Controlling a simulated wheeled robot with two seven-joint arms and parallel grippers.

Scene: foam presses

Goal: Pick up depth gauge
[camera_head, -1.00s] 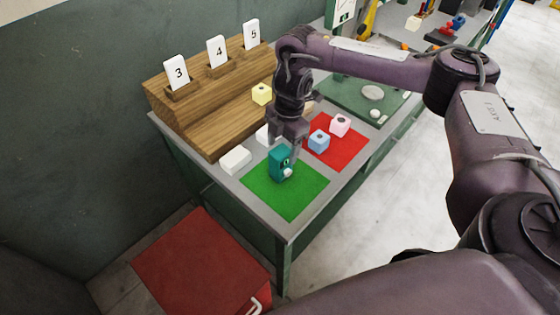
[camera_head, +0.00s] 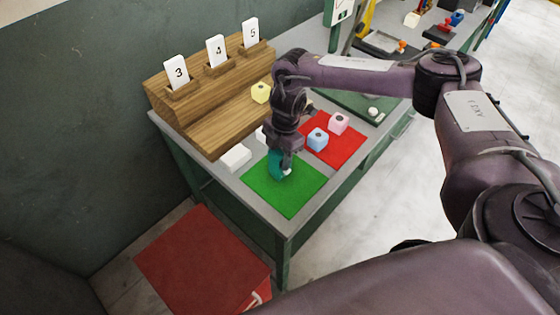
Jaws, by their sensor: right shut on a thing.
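The depth gauge (camera_head: 275,165) is a small teal block with a pale round face at its lower right. It is at the back edge of the green mat (camera_head: 291,195). My right gripper (camera_head: 281,156) points down over it and is shut on it, hiding its upper part. I cannot tell whether it touches the mat. My left gripper is not in view.
A red mat (camera_head: 345,151) carries a blue block (camera_head: 317,138) and a pink block (camera_head: 338,123). A white block (camera_head: 235,157) lies left of the green mat. A wooden stepped rack (camera_head: 210,110) holds numbered cards and a yellow block (camera_head: 261,92). A red box (camera_head: 200,260) stands below.

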